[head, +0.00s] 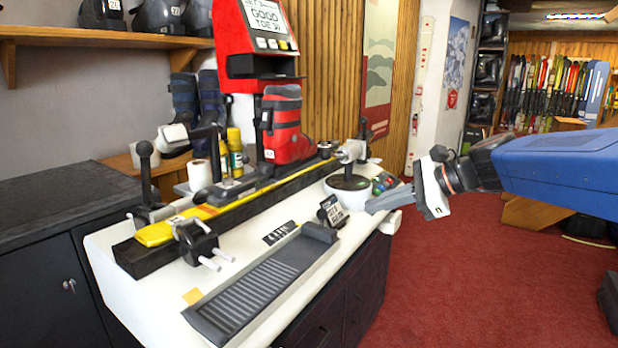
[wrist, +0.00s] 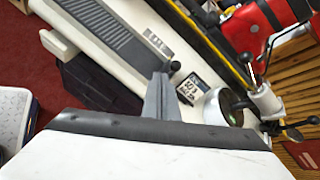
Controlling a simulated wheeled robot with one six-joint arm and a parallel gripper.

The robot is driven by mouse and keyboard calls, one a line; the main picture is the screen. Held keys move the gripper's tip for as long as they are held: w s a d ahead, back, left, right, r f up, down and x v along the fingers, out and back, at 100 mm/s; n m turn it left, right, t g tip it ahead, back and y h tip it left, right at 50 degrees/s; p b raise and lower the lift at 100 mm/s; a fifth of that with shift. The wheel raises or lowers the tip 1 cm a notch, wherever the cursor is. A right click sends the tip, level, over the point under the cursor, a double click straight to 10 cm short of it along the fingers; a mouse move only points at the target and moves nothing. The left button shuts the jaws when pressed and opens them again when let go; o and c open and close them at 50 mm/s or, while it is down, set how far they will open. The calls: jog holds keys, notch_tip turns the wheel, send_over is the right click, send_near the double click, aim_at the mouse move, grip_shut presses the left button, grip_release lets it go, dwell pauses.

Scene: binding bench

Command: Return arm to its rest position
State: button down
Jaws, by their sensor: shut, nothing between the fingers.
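My gripper (head: 382,203) is at the right end of the white binding bench (head: 318,268) in the head view, at the end of my blue arm.
A red ski boot (head: 284,130) stands on the bench under a red display unit (head: 252,62). A ribbed black tray (head: 262,285) lies along the bench front. Red carpet (head: 470,280) is open right of the bench.

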jog(key=s+d+f+n+h, duration=0.5)
jog(key=s+f+n, duration=0.4)
jog(key=s, duration=0.3)
jog(key=s+d+f+n+g+h, duration=0.1)
jog(key=s+d+f+n+h, duration=0.4)
jog(key=s+f+n, duration=0.4)
jog(key=shift+s+d+f, duration=0.4)
jog(key=shift+s+d, duration=0.35)
jog(key=shift+s, duration=1.25)
